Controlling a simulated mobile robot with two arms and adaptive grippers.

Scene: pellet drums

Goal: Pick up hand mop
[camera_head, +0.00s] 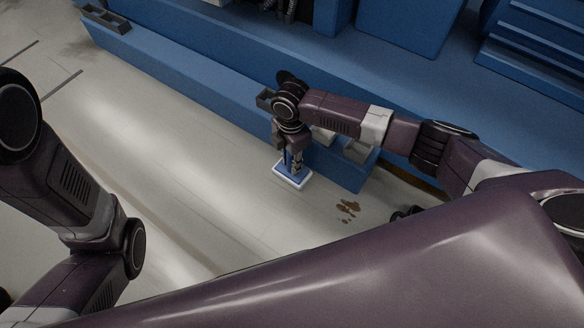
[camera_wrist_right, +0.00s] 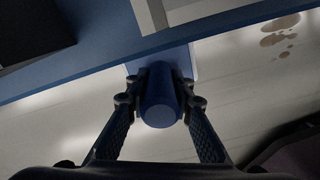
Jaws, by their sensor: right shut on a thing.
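The hand mop has a blue and white flat head (camera_head: 292,176) that shows below my right gripper (camera_head: 291,155) in the head view. In the right wrist view its round blue handle (camera_wrist_right: 160,103) stands between the two fingers of my right gripper (camera_wrist_right: 160,100). The fingers are shut on the handle, one on each side. Part of the mop head is hidden behind the handle and fingers. I cannot tell whether the head touches the floor. My left arm is at the left of the head view, but its gripper is not in view.
A long blue ledge (camera_head: 190,75) runs beside the mop, with small grey bins (camera_head: 359,150) on it near my right gripper. Brown spots (camera_head: 347,209) lie on the pale floor (camera_head: 180,150) to the right of the mop. The floor to the left is mostly clear.

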